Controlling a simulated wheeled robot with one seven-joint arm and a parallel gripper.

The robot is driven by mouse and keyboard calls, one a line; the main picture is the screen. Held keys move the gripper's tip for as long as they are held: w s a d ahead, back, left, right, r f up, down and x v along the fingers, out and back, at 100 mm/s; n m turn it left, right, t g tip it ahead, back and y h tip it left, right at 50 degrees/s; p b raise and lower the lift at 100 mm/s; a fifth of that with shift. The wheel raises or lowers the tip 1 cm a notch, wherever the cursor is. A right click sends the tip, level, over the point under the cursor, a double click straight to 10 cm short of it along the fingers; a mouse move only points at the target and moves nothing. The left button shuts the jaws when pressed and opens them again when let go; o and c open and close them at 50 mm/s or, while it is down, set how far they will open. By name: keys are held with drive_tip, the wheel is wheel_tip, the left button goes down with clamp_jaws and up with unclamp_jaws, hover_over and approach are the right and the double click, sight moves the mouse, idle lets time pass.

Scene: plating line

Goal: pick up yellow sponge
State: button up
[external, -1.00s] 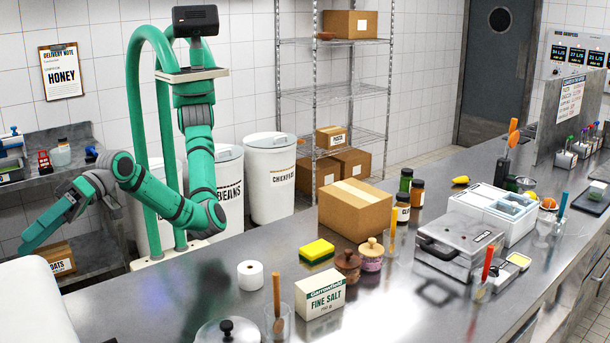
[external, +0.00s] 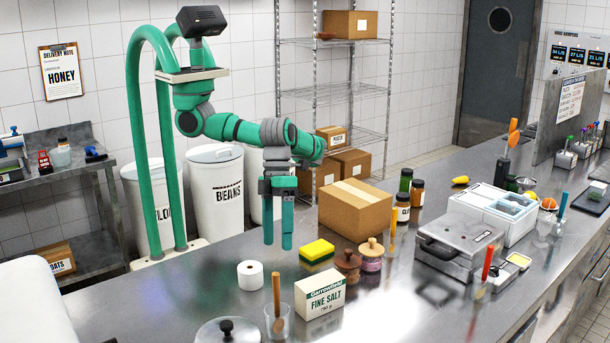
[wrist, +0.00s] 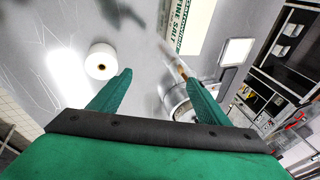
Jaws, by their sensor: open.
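The yellow sponge (external: 317,251) has a bright yellow top and a dark green lower part. It lies on the steel counter in the external view, in front of the cardboard box and to the left of the brown lidded jars. My gripper (external: 277,244) points down above the counter, to the left of the sponge and apart from it. Its two green fingers are open with nothing between them. In the wrist view my gripper's fingers (wrist: 160,95) are spread wide over the counter. I cannot see the sponge in the wrist view.
A white paper roll (external: 250,275) stands just left of the gripper, nearer the camera. The salt box (external: 320,293) and a glass with a wooden spoon (external: 277,322) stand in front. The cardboard box (external: 355,210) and wooden-lidded jars (external: 347,265) flank the sponge.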

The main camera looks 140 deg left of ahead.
drive_tip(key=s+a+f+n+g+y, duration=0.15)
drive_tip(key=s+a, duration=0.35)
drive_tip(key=a, duration=0.5)
drive_tip(key=s+a+f+g+y, duration=0.1)
drive_tip(key=s+a+f+g, duration=0.2)
drive_tip(key=a, duration=0.8)
hover_over(317, 247)
drive_tip(key=shift+t, duration=0.45)
wheel_tip(317, 247, down, 4)
drive_tip(key=shift+s+f, duration=0.1)
drive_tip(key=shift+f, duration=3.1)
drive_tip(key=shift+c, duration=0.6)
drive_tip(key=c, duration=1)
